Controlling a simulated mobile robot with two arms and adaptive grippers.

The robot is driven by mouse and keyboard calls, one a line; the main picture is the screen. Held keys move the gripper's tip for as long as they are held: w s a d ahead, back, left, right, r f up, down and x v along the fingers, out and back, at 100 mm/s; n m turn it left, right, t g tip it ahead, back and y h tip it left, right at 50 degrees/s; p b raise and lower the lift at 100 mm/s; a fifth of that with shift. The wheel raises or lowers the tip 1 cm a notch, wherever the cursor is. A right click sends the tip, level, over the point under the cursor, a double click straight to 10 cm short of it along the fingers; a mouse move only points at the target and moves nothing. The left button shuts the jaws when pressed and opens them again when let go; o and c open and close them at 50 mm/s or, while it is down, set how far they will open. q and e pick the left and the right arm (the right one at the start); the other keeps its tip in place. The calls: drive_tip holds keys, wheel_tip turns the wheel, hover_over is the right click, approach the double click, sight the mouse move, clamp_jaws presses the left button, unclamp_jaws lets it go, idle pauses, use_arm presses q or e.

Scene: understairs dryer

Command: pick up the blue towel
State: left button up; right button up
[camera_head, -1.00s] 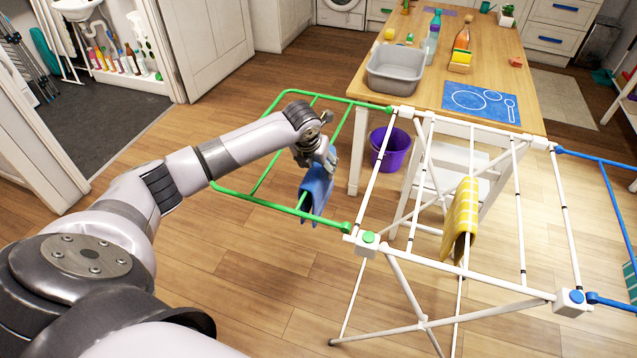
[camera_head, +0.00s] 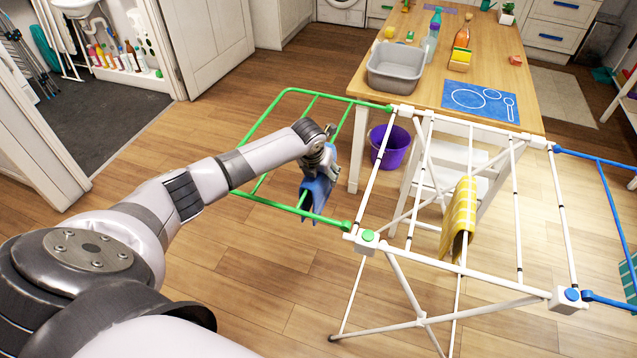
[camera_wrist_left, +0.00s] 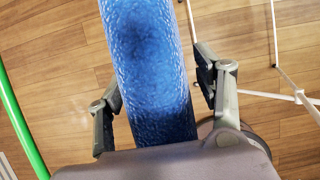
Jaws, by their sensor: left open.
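The blue towel (camera_head: 318,195) hangs folded over a bar of the green wing of the drying rack (camera_head: 277,205). My left gripper (camera_head: 322,176) is directly above the towel and hides its upper part in the head view. In the left wrist view the towel (camera_wrist_left: 150,70) runs between the two spread fingers of the left gripper (camera_wrist_left: 157,85). The left finger is close to the towel's edge, and a gap shows on the right side. The jaws are open, and I cannot tell whether a finger touches the cloth. My right gripper is not in view.
The white rack frame (camera_head: 397,165) stands right of the gripper, with a yellow towel (camera_head: 459,220) on it. A purple bucket (camera_head: 389,146) stands behind it. A wooden table (camera_head: 420,85) bears a grey basin (camera_head: 395,72). The floor at left is clear.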

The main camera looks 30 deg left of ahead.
use_arm(q)
drive_tip(key=shift+f, duration=0.25)
idle(0.3)
drive_tip(key=shift+c, duration=0.4)
drive_tip(key=c, duration=1.2)
